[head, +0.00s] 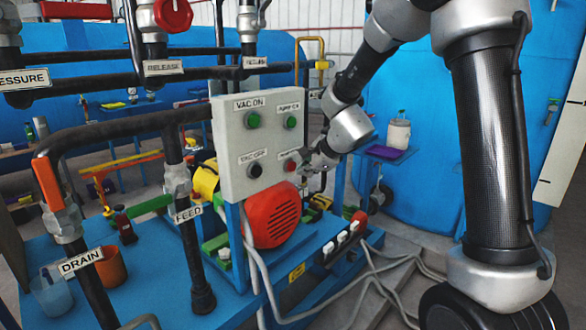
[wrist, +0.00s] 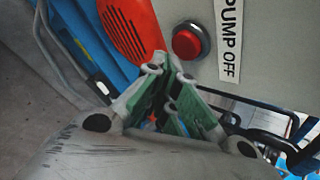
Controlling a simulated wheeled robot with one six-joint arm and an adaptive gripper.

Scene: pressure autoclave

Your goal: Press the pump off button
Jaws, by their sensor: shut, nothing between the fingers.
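The pump off button is a red round button in a metal ring (wrist: 187,43) on a grey panel, beside a label reading PUMP OFF (wrist: 230,40) in the wrist view. In the head view the red button (head: 290,165) is at the lower right of the grey control box (head: 232,178). My gripper (wrist: 172,62) is shut and empty, its green-padded fingertips together just below the button in the wrist picture. Whether the tips touch the panel I cannot tell. In the head view my gripper (head: 308,168) is just right of the red button.
A red motor cover (head: 271,215) sits below the box. Black pipes with labels (head: 188,214) stand to the left.

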